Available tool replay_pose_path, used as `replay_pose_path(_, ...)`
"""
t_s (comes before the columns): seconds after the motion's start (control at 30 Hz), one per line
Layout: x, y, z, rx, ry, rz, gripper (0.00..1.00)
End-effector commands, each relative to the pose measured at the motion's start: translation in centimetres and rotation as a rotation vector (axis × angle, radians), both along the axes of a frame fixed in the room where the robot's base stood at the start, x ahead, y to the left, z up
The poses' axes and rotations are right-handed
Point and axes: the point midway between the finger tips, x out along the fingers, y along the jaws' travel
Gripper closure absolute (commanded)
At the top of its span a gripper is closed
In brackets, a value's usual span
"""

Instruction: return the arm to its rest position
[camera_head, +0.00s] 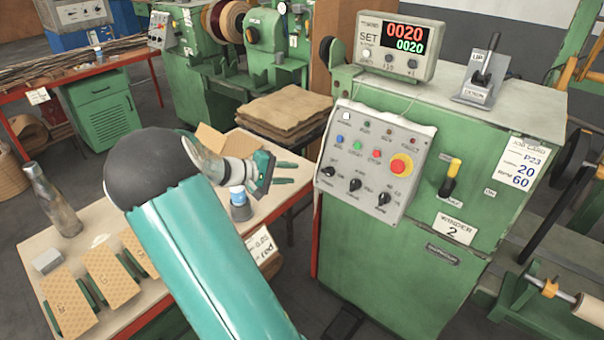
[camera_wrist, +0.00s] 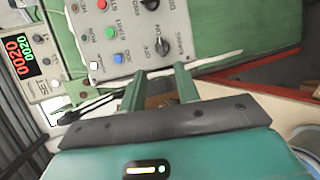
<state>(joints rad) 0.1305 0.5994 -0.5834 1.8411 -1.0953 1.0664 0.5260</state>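My gripper (camera_head: 284,172) is at the end of my teal arm, above the right end of the workbench and to the left of the winder's control panel (camera_head: 376,158). In the wrist view my gripper (camera_wrist: 158,80) shows two green fingers standing apart with a gap between them. Nothing is held in the gap. The control panel also shows in the wrist view (camera_wrist: 140,35), just beyond the fingers, with its buttons and knobs. The gripper is apart from the panel as far as I can see.
The green winder (camera_head: 440,260) stands close on the right, with a display (camera_head: 396,48) reading 0020 and 0020 and a lever (camera_head: 484,68) on top.

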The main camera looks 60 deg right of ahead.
Motion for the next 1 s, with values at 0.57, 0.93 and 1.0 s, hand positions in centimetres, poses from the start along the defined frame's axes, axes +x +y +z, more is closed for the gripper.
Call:
replay_pose_path(0.57, 0.5, 0.8, 0.4, 0.000, 0.000, -0.001, 0.68)
replay_pose_path(0.93, 0.6, 3.0, 0.7, 0.069, -0.065, 0.002, 0.68)
replay_pose_path(1.0, 0.7, 4.9, 1.0, 0.129, -0.120, 0.009, 0.68)
